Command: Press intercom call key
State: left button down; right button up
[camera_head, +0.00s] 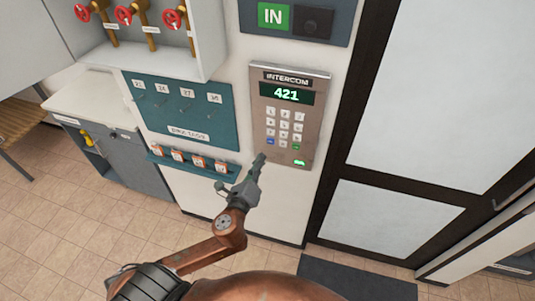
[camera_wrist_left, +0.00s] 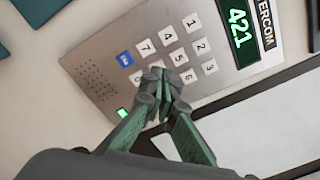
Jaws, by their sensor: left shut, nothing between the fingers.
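The intercom panel (camera_head: 262,115) is on the wall in the head view, its display (camera_head: 286,94) reading 421. Below it is a keypad with a blue key (camera_head: 270,141) at bottom left and a green key (camera_head: 296,146) at bottom right. My left gripper (camera_head: 260,158) is shut and empty, by the panel's lower left edge in the head view. In the left wrist view the shut fingertips (camera_wrist_left: 162,86) cover part of the keypad; the blue key (camera_wrist_left: 124,59) shows, but the green key is hidden. I cannot tell whether the tips touch the panel. My right gripper is out of view.
A bright green light (camera_head: 299,162) glows at the panel's bottom. A teal key board (camera_head: 180,115) and a small shelf (camera_head: 190,168) with orange tags are left of the panel. A dark-framed door (camera_head: 415,90) stands right. Red-wheeled valves (camera_head: 125,15) are upper left.

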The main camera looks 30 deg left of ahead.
pick_arm(q)
notch_tip(320, 180, down, 8)
jog(key=a+n+b, duration=0.1)
jog(key=n+b, duration=0.3)
jog(key=n, duration=0.5)
jog(key=shift+s+r+y, duration=0.15)
jog(key=shift+s+y, duration=0.15)
jog(key=shift+s, duration=0.1)
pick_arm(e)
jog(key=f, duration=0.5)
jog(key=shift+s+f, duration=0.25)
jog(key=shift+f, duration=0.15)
pick_arm(q)
send_near(270, 141)
jog(key=x, duration=0.6)
jog(key=shift+w+p, duration=0.35)
jog(key=shift+p, duration=0.05)
jog(key=shift+w+a, duration=0.1)
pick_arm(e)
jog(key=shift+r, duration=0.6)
